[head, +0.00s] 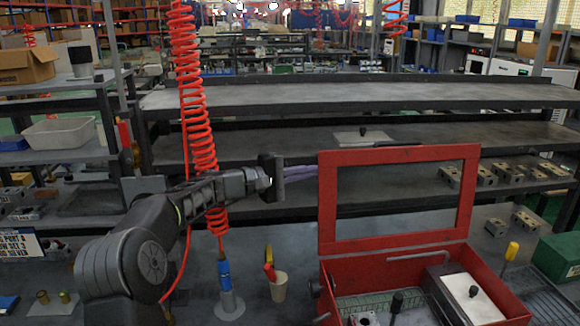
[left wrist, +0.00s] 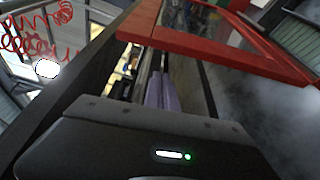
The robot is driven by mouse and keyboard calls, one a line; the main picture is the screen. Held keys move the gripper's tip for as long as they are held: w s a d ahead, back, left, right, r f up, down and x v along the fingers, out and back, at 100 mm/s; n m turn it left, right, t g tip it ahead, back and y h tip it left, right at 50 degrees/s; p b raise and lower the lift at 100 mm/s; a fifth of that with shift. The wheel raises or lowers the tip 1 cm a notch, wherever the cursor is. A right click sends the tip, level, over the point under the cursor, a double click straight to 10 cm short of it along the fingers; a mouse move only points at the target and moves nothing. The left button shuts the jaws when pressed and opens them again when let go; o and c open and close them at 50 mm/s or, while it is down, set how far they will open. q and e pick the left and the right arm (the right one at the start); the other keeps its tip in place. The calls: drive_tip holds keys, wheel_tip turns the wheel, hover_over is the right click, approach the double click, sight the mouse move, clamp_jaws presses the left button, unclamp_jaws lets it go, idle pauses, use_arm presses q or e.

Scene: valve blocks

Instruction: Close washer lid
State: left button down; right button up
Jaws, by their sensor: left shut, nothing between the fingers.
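The red washer (head: 420,262) stands on the table at the front right. Its lid, a red frame with a see-through pane (head: 328,205), stands upright and open at the back of the box. My left gripper (head: 312,172) is shut and empty, with its fingertips close to the upper left corner of the lid. In the left wrist view its purple fingers (left wrist: 162,90) point toward the red lid frame (left wrist: 215,55). I cannot tell whether they touch it. My right gripper is not in view.
Inside the washer are a metal block (head: 470,298) and a wire basket. A red coiled hose (head: 193,90) hangs left of my gripper. A cup with pens (head: 278,287) stands left of the washer. Shelves with metal valve blocks (head: 500,172) are behind. A green box (head: 558,256) is at the right.

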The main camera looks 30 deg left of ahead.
use_arm(q)
drive_tip(key=shift+s+d+r, duration=0.2)
drive_tip(key=shift+s+d, duration=0.2)
drive_tip(key=shift+s, duration=0.4)
drive_tip(key=shift+s+d+r, duration=0.2)
drive_tip(key=shift+s+d, duration=0.15)
drive_tip(key=shift+s, duration=0.45)
